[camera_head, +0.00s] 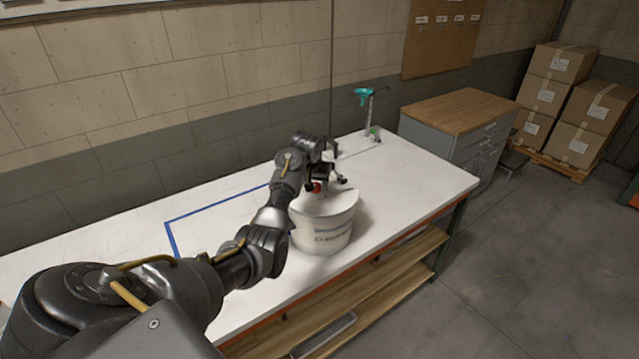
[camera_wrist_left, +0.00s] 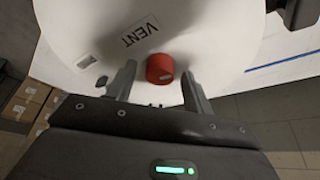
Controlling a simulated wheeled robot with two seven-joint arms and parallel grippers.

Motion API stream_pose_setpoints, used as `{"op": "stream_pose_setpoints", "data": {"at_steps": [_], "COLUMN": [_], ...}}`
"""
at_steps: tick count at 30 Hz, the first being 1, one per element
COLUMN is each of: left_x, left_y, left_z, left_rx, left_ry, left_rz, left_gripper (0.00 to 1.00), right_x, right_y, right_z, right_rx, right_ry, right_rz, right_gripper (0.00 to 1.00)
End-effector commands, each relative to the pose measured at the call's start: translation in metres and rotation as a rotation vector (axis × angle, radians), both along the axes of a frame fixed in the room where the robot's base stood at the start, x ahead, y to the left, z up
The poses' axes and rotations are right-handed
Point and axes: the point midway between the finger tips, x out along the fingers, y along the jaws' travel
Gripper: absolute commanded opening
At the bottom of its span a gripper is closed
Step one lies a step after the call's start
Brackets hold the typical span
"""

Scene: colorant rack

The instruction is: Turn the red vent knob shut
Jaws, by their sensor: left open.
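The red vent knob (camera_wrist_left: 160,68) sits on the white lid of a round tub, beside the printed word VENT, in the left wrist view. In the head view a small part of the knob (camera_head: 317,187) shows below my left gripper. The white tub (camera_head: 322,236) stands on the bench. My left gripper (camera_wrist_left: 158,82) is open, with one finger on each side of the knob and gaps visible between fingers and knob. In the head view my left gripper (camera_head: 328,183) is over the tub's top. My right gripper is not in view.
The white bench top (camera_head: 420,185) is clear to the right of the tub. Blue tape (camera_head: 205,212) marks an area at the left. A stand with a teal funnel (camera_head: 364,97) is at the back. A wooden-topped cabinet (camera_head: 459,108) stands beyond the bench.

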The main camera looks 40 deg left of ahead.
Motion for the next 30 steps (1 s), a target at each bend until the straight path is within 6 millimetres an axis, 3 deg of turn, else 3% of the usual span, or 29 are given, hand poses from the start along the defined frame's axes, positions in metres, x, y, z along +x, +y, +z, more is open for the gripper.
{"op": "stream_pose_setpoints", "data": {"at_steps": [5,15,30], "left_x": [0.0001,0.0002,0.0007], "left_y": [-0.0001,-0.0001,0.0003], "left_z": [0.0001,0.0005,0.0015], "left_rx": [0.000,0.000,-0.004], "left_ry": [0.000,-0.001,-0.004], "left_rz": [0.000,0.000,-0.146], "left_gripper": [0.52,0.07,0.07], "right_x": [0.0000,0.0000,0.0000], "right_y": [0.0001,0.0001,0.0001], "right_z": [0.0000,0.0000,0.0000], "right_rx": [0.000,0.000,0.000], "right_ry": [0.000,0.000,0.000], "right_rz": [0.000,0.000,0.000], "right_gripper": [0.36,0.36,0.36]}}
